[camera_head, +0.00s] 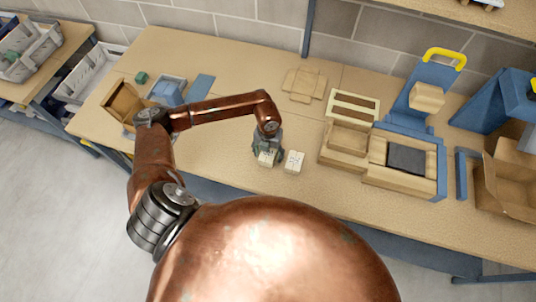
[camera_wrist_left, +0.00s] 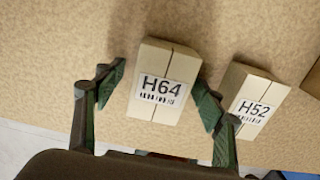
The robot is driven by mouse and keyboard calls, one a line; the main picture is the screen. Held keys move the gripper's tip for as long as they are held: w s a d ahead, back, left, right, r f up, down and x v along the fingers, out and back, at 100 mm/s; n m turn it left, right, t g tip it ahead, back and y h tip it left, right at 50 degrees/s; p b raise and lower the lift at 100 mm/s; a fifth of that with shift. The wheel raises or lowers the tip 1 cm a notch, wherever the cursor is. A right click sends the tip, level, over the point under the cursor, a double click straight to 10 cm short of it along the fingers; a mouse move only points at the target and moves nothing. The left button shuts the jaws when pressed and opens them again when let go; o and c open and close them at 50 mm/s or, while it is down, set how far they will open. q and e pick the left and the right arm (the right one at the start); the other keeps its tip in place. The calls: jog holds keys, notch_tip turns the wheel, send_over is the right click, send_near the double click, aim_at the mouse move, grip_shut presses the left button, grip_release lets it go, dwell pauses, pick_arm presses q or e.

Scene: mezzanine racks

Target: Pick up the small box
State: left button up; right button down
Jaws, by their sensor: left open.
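Two small pale boxes stand side by side near the front edge of the workbench. The box labelled H64 (camera_wrist_left: 161,84) lies between the fingers of my open left gripper (camera_wrist_left: 156,100) in the left wrist view, with a gap on its left side and the right finger close to it. In the head view this box (camera_head: 268,158) shows just below my left gripper (camera_head: 267,150), partly hidden by it. The box labelled H52 (camera_wrist_left: 251,103) is just right of the right finger, and it also shows in the head view (camera_head: 293,162). My right gripper is not in view.
Wooden trays (camera_head: 343,150) and a blue stand with a yellow handle (camera_head: 422,95) are on the bench to the right. An open cardboard box (camera_head: 123,102) and a blue bin (camera_head: 168,92) are at left. Flat cardboard (camera_head: 303,84) lies behind the gripper.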

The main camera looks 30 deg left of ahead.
pick_arm(q)
jog(key=c, duration=1.3)
jog(key=shift+r, duration=0.1)
